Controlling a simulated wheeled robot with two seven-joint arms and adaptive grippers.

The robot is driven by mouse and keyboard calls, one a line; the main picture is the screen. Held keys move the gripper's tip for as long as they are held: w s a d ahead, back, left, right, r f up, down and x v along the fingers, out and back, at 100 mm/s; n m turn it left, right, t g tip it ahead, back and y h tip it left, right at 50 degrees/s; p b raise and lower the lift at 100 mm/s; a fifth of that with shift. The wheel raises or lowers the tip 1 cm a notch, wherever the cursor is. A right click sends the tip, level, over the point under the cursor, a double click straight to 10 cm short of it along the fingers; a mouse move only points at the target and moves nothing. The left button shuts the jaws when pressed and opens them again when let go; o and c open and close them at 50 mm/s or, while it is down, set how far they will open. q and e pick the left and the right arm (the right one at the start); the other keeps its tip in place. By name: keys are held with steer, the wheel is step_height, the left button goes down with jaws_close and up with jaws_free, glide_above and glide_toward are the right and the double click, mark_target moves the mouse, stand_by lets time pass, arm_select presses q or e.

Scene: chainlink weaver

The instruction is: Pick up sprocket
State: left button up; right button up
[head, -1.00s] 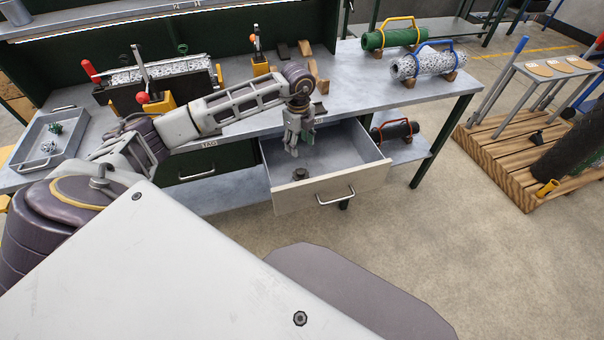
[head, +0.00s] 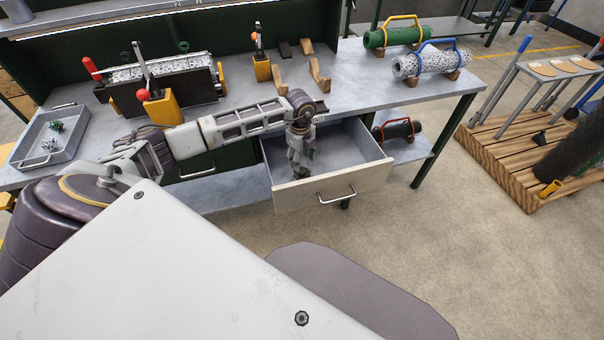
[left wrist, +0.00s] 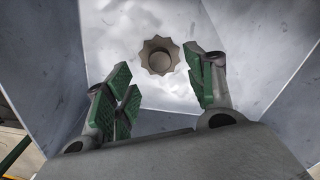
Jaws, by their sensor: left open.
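The sprocket (left wrist: 160,56) is a small brownish-grey toothed ring with a round hub. In the left wrist view it lies on the drawer's pale floor, just beyond and between my open fingertips, not touching them. My left gripper (left wrist: 164,88) has green pads on its fingers, which stand apart with nothing between them. In the head view the left gripper (head: 299,170) points down into the open drawer (head: 345,178) and hides most or all of the sprocket. My right gripper is not in view.
The drawer walls (left wrist: 238,40) stand close around the gripper. The workbench (head: 400,95) above holds a clamp fixture, wooden cradles, a grey tray (head: 28,163) with small parts, and mesh rolls. A pallet (head: 500,165) stands at the right.

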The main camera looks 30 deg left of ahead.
mark_target(302, 170)
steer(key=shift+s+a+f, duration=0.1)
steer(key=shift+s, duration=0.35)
arm_select(q)
steer(key=shift+f, duration=0.15)
steer(key=shift+f, duration=2.55)
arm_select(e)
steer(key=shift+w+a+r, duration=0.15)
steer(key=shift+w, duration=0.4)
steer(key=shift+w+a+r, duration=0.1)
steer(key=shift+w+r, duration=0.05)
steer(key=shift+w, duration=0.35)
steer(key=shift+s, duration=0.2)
